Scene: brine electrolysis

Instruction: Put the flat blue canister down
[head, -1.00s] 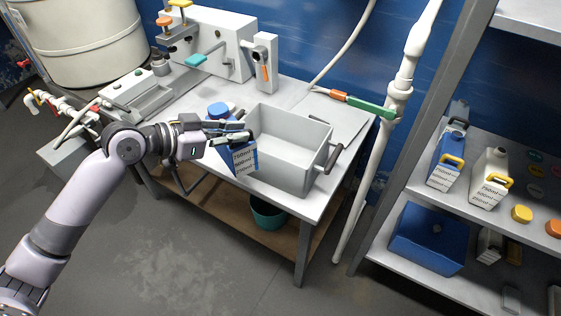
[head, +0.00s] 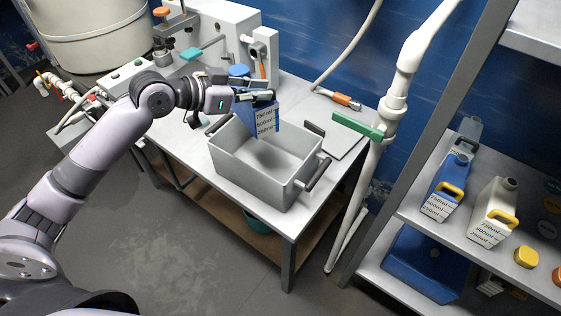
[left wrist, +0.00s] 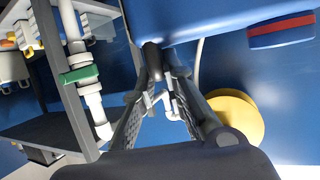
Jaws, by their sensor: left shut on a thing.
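My left gripper (head: 268,92) is shut on the flat blue canister (head: 266,118), which has a white volume label and a blue cap. The canister hangs roughly upright over the back part of an open grey bin (head: 240,180) on the metal table. I cannot tell how far its lower end is above or inside the bin. In the left wrist view, the closed fingers (left wrist: 163,65) point at a large blue surface (left wrist: 215,15), likely the canister. My right gripper is not in view.
The bin has dark handles, and its visible floor is empty. A pipe with a green valve handle (head: 357,125) stands at the table's right. The shelf (head: 400,285) at right holds another blue canister (head: 446,186) and a white one (head: 494,210).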

